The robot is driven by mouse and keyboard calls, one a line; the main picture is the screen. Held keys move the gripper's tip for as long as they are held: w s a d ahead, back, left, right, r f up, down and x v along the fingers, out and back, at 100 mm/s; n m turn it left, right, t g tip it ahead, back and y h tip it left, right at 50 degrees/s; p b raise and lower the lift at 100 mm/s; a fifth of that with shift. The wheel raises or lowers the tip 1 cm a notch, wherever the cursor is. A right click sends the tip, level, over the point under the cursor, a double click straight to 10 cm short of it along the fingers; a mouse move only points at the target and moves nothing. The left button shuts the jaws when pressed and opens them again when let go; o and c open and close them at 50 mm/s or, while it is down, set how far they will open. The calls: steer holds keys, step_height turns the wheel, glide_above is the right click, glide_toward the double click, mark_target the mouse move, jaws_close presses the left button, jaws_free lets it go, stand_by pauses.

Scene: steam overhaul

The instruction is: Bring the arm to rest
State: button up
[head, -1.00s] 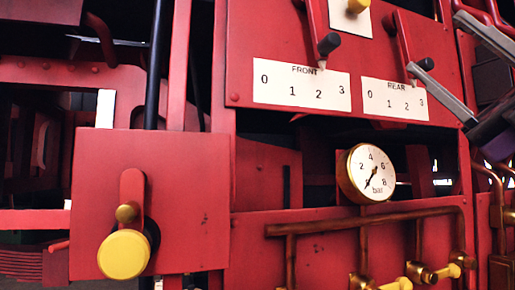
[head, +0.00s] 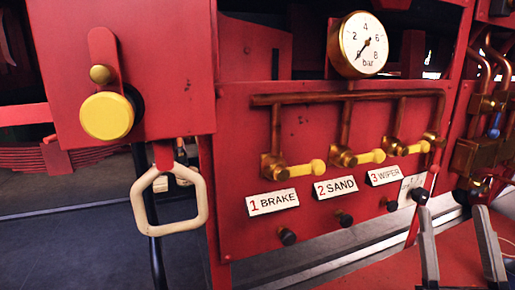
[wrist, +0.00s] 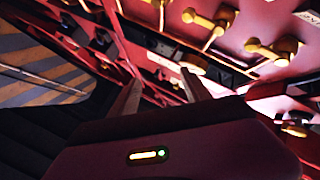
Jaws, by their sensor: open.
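My gripper (head: 458,247) is at the lower right of the head view, its two grey fingers pointing up and spread apart with nothing between them. It also shows in the wrist view (wrist: 160,92), fingers apart and empty, in front of the red panel. A small black-knobbed lever (head: 420,195) stands beyond the left finger in the head view; I cannot tell how far apart they are.
The red panel carries a pressure gauge (head: 358,45), yellow valve handles for brake (head: 305,168), sand (head: 367,157) and wiper (head: 416,148), and black knobs below. A yellow knob (head: 107,115) and a cream loop handle (head: 170,203) are at left. Dark floor lies below.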

steer(key=s+a+f+m+g, duration=0.1)
steer(key=s+a+f+g, duration=0.15)
steer(key=s+f, duration=0.45)
steer(key=s+a+f+m+g, duration=0.2)
steer(key=s+f+g, duration=0.2)
steer(key=f, duration=0.7)
steer(key=s+a+f+g+y, duration=0.2)
steer(key=s+f, duration=0.3)
steer(key=s, duration=0.3)
steer(key=s+a+f+n+g+y+p, duration=0.1)
steer(key=s+f+g, duration=0.3)
steer(key=s, duration=0.5)
steer(key=shift+s+a+f+y, duration=0.25)
steer(key=shift+a+f+y, duration=0.15)
steer(key=shift+a+f, duration=0.25)
